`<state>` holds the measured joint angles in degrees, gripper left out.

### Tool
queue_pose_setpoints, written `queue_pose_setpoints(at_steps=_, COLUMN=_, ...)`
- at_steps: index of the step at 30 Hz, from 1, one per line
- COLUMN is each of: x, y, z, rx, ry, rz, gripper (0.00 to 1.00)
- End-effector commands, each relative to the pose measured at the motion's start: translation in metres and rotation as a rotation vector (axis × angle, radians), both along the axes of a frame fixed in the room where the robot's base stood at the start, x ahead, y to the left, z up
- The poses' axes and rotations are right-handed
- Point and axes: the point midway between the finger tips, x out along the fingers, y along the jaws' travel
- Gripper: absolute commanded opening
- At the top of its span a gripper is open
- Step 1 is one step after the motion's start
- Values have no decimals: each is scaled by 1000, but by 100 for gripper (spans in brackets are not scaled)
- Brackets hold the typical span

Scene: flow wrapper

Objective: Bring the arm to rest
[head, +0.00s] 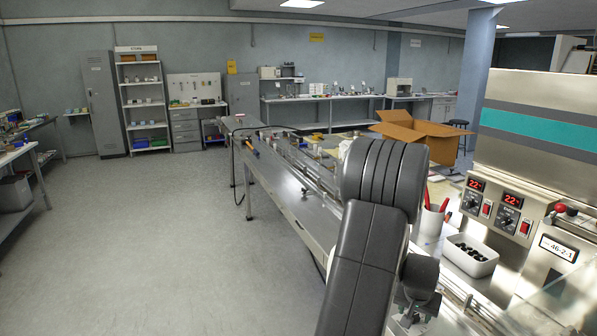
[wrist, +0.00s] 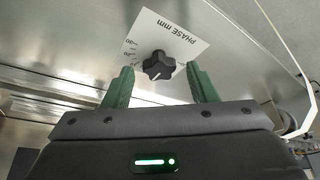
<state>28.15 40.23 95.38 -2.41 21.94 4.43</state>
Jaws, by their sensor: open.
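My gripper (wrist: 161,85) shows in the wrist view with its two green fingers apart and nothing between them. A black star-shaped knob (wrist: 158,65) sits beyond the fingertips, on a white plate (wrist: 175,35) marked "PHASE mm" on a metal panel. The knob shows in the gap between the fingers; I cannot tell how far off it is. In the head view my dark padded arm rises from the bottom in front of the machine. My gripper is hidden there.
The flow wrapper (head: 545,130) stands close at the right, with red displays and knobs. A white bin of black pieces (head: 468,255) and a cup with red-handled tools (head: 431,222) are beside my arm. A long conveyor (head: 290,185) runs behind it. An open cardboard box (head: 420,135) stands beyond. The floor at left is clear.

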Motion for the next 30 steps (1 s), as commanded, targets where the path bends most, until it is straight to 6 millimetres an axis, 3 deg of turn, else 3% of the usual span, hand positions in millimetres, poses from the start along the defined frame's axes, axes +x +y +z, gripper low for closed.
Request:
queue_pose_setpoints(at_steps=13, x=1, y=2, z=-3, rx=-1, ry=-2, rz=-171, gripper=52)
queue_pose_setpoints(at_steps=30, x=-23, y=22, z=78, rx=-2, ry=-4, rz=-174, gripper=52)
